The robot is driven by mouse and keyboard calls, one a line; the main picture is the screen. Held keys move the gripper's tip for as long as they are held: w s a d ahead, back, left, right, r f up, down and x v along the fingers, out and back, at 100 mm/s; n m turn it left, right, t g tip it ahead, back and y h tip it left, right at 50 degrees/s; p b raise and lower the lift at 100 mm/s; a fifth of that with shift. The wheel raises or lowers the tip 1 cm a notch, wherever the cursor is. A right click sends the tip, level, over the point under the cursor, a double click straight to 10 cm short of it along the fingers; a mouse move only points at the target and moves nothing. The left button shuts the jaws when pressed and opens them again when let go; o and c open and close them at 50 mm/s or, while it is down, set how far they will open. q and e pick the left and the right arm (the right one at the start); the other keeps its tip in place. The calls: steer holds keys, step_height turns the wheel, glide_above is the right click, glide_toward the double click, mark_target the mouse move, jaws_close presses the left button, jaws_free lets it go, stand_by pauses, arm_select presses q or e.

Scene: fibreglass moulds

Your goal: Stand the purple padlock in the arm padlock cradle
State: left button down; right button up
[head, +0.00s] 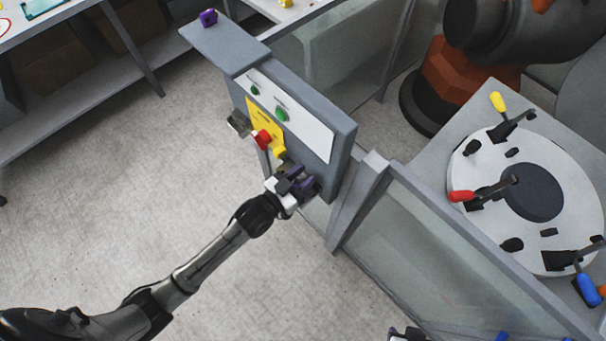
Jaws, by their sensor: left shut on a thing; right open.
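My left gripper (292,184) is at the lower front of the grey control panel, shut on a dark purple piece (308,188) that looks like a padlock. The fingers hide part of it, and I cannot tell whether it touches the panel. Another small purple object (208,18), also padlock-like, stands on the grey shelf (225,45) at the panel's far end. I cannot make out the arm padlock cradle for certain. My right gripper (407,334) is only partly in view at the bottom edge; it is open.
The grey panel (340,140) carries green buttons, a red knob (262,138) and yellow parts beside it. A glazed fence (430,240) runs to the lower right. Behind it are a round turntable (480,150) with coloured-handled clamps and an orange robot base (455,80). Open floor lies left.

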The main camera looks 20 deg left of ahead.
arm_select(q)
steer(key=c, duration=0.7)
jaws_free()
steer(key=shift+o, duration=0.2)
steer(key=shift+s, duration=0.1)
steer(key=p+v, duration=0.1)
steer(key=v, duration=1.2)
steer(key=shift+s, duration=0.35)
steer(key=shift+a, duration=0.1)
